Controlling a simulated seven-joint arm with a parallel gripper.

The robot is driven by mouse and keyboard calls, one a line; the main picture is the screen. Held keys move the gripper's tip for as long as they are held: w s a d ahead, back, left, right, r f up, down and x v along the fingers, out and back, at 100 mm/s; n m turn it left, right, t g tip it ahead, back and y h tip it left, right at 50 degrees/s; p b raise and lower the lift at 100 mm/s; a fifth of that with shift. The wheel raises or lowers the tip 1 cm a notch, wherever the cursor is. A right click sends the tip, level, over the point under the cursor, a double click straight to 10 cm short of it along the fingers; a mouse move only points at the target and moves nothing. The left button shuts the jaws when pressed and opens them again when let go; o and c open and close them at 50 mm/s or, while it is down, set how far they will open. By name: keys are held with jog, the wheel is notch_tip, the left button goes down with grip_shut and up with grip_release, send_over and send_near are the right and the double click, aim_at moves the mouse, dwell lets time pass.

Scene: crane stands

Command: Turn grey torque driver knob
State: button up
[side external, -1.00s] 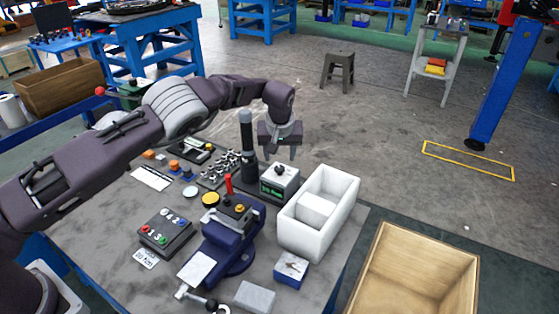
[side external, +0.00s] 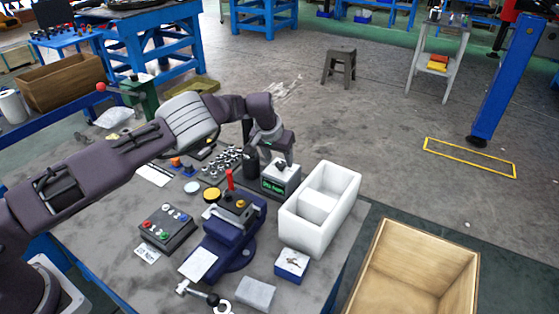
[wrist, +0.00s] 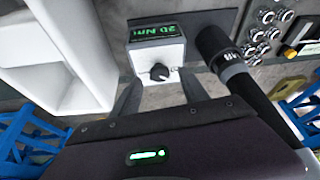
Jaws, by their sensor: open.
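The torque driver box (side external: 281,182) is a small grey-white unit with a green lit display on its front. It also shows in the wrist view (wrist: 157,50), where the display reads about "20 Nm". Its dark knob (wrist: 159,72) sits on the top face. My gripper (wrist: 160,90) is open, with one finger on each side of the knob's line and a visible gap to the knob. In the side view my gripper (side external: 280,163) is right above the box and hides most of the knob.
A black cylindrical tool with a grey collar (wrist: 222,58) stands close beside the box. A white two-part bin (side external: 318,208) is just to the right. A blue vise (side external: 232,232) with a red lever is in front. Several metal sockets (side external: 222,162) lie to the left.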

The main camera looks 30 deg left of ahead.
jog(key=shift+x, duration=0.95)
jog(key=shift+c, duration=0.4)
grip_shut()
jog(key=shift+d+n+g+y, duration=0.15)
jog(key=shift+n+y, duration=0.15)
jog(key=shift+n, duration=0.5)
jog(key=shift+n+g+y, duration=0.15)
jog(key=shift+n+y, duration=0.15)
jog(key=shift+n, duration=0.5)
jog(key=shift+o, duration=0.4)
grip_release()
